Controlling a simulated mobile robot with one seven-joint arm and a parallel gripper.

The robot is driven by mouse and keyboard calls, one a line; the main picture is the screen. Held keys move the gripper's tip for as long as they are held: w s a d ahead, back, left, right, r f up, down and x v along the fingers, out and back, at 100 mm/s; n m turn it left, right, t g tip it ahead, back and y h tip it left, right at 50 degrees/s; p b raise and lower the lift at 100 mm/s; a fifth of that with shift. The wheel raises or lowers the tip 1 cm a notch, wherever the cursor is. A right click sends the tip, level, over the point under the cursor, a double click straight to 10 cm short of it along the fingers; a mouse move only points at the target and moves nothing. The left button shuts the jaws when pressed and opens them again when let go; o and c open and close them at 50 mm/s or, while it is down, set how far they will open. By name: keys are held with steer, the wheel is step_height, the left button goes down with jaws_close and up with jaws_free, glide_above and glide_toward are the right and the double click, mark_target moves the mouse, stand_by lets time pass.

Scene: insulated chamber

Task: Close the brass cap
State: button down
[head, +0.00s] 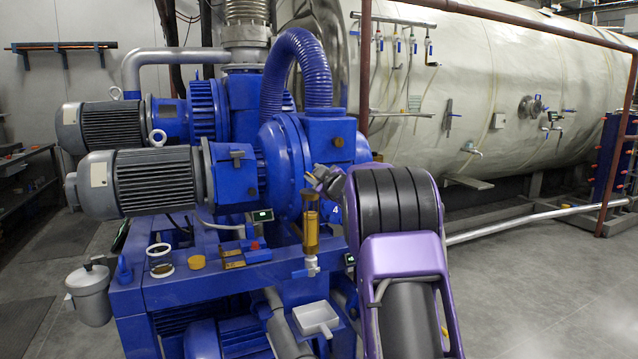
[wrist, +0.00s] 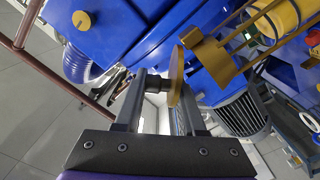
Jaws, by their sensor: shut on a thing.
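The brass cap (wrist: 177,76) shows edge-on in the wrist view as a thin round plate, standing away from the flat brass piece (wrist: 212,58) beside it. My gripper (wrist: 160,92) has its fingers around a dark part at the cap's left side, which seems to be its knob. In the head view my gripper (head: 324,179) is just above the amber sight glass (head: 311,228) on the blue pump. The cap itself is too small and covered to make out there. Thin brass rods and the yellow glass (wrist: 277,18) show in the wrist view.
The blue pump housing (head: 285,165) stands close behind my gripper, with a brass plug (head: 336,142) on it. A grey motor (head: 150,180) is at left. A white tray (head: 316,318) and a yellow cap (head: 197,262) sit lower down. Open floor lies at right.

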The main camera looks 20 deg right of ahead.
steer(key=n, duration=0.2)
steer(key=a+f+n+b, duration=0.1)
steer(key=n, duration=0.1)
steer(key=shift+a+n, duration=0.2)
steer(key=shift+n, duration=0.1)
steer(key=shift+r, duration=0.1)
stand_by(0.4)
steer(key=c, duration=0.8)
jaws_free()
steer(key=shift+c, duration=0.2)
steer(key=shift+s, duration=0.1)
steer(key=s, duration=1.7)
steer(key=shift+s+d, duration=0.2)
steer(key=shift+d, duration=0.05)
